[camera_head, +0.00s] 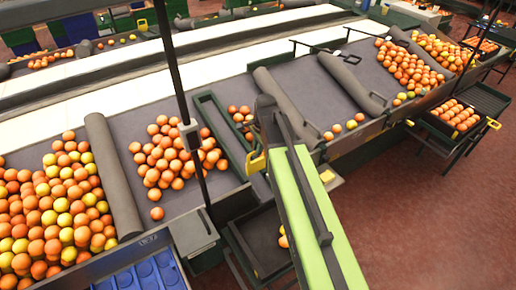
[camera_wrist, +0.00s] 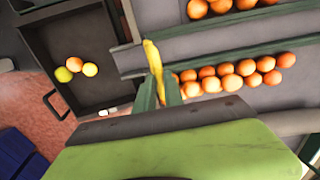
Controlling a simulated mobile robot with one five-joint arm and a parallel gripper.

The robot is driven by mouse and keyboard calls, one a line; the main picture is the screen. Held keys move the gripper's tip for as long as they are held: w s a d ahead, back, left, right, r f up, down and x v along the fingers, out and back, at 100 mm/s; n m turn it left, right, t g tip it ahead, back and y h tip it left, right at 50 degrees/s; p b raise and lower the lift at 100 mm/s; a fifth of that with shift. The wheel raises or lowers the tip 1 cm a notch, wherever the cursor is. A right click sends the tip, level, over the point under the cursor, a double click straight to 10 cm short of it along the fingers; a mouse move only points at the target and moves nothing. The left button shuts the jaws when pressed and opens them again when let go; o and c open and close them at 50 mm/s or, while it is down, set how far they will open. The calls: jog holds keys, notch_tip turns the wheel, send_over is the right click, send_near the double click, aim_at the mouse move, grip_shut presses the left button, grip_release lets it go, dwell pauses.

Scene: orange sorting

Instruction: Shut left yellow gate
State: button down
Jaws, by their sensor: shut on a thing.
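The left yellow gate (camera_wrist: 153,58) is a narrow strip in the wrist view. It lies roughly across the lane at the left end of a row of oranges (camera_wrist: 225,78). My gripper (camera_wrist: 159,88), with two green fingers, is shut on the gate's near part. In the head view the yellow gate (camera_head: 255,162) shows just left of my lime-green arm, at the sorting table's front edge. My fingertips are hidden there. Whether the gate is fully closed against the rail is not clear.
A dark crate (camera_wrist: 110,96) with a few fruits stands below the lane's open end. Oranges heap on the sorting table (camera_head: 120,125) to the left. A filled tray (camera_head: 430,124) stands at the right. The red floor on the right is clear.

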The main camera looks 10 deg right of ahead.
dwell(0.3)
notch_tip(320, 180, down, 8)
jog(key=b, duration=0.8)
jog(key=shift+f, duration=0.15)
jog(key=shift+s+r, duration=0.1)
jog(key=shift+r, duration=0.1)
jog(key=c, duration=1.5)
grip_release()
jog(key=shift+o, duration=0.2)
notch_tip(320, 180, up, 17)
jog(key=p, duration=1.7)
send_over(258, 162)
jog(key=s+d, duration=0.1)
jog(key=s, duration=0.2)
jog(key=shift+s, duration=0.15)
